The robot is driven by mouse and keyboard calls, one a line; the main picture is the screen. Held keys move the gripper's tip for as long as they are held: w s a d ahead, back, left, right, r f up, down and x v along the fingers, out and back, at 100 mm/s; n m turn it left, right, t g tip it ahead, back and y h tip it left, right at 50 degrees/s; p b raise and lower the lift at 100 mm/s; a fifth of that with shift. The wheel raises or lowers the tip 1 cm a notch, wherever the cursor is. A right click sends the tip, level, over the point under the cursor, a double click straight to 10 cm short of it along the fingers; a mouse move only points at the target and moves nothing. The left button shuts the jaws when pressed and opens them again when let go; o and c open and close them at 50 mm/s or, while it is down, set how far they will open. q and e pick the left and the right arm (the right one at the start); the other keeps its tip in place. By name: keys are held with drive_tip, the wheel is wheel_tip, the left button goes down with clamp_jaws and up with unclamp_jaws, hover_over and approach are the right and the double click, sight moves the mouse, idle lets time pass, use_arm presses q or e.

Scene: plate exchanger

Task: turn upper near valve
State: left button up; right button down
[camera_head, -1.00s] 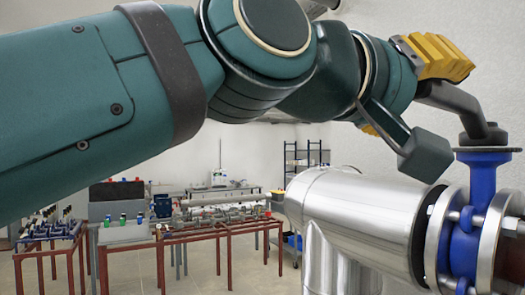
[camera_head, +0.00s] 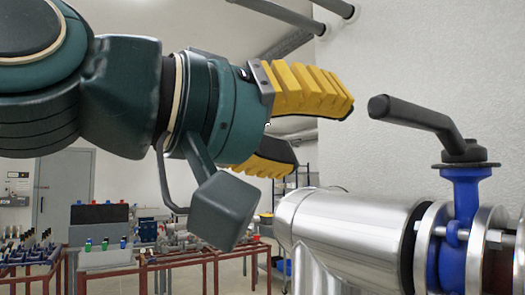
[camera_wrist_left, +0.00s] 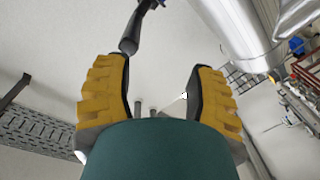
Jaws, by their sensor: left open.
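The upper near valve has a black lever handle (camera_head: 420,115) on a blue body (camera_head: 466,200) at the right of the head view. The lever points left and slightly up from its stem. My left gripper (camera_head: 322,135) is open and empty to the left of the lever's free end, with a visible gap between them in the picture. Its yellow-padded fingers are spread. In the left wrist view, the gripper (camera_wrist_left: 158,66) shows both fingers apart, and the dark lever (camera_wrist_left: 131,38) shows beyond them, nearer the left finger. My right gripper is not in view.
A shiny metal pipe (camera_head: 350,230) runs below the lever to the flanged valve joint. Dark rods (camera_head: 285,14) cross the top. Red-framed benches (camera_head: 205,258) with equipment stand far back. A pale wall (camera_head: 420,60) is behind the valve.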

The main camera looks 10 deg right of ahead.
use_arm(q)
drive_tip(key=shift+w+d+f, duration=0.2)
drive_tip(key=shift+w+f, duration=0.7)
drive_tip(key=shift+w, duration=0.05)
